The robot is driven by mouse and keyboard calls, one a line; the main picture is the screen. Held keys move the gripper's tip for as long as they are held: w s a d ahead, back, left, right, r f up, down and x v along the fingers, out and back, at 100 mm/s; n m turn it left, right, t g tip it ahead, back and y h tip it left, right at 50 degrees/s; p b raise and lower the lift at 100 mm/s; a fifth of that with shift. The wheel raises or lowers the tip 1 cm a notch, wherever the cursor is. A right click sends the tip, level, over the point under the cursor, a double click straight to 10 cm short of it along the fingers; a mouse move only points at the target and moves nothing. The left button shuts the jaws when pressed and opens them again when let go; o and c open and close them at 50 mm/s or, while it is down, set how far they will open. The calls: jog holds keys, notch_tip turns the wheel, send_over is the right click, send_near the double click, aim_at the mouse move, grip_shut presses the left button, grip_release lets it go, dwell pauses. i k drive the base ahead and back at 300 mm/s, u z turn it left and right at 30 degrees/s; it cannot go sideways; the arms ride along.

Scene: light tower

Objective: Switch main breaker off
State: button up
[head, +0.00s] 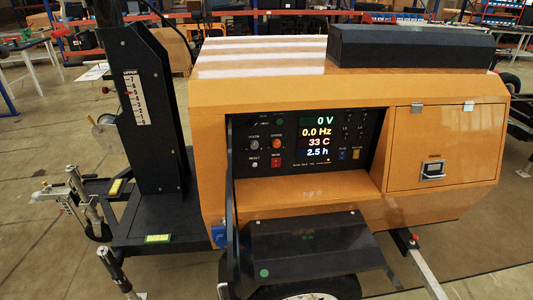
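The control panel (305,178) is a black recessed face in the side of an orange light-tower trailer (290,110). Its display (316,138) reads 0 V, 0.0 Hz, 33 C and 2.5 h. My gripper is not in view.
A closed orange door (440,135) with a latch (433,170) is right of the panel. A black fender (305,245) juts out below it, above a tyre (310,290). A black mast (145,120) stands left. An outrigger leg (425,265) extends lower right.

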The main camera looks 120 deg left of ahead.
aim_at(275, 162)
jog(key=u, duration=0.1)
jog(key=i, duration=0.6)
jog(key=u, duration=1.55)
jog(key=k, duration=0.2)
jog(key=u, duration=2.5)
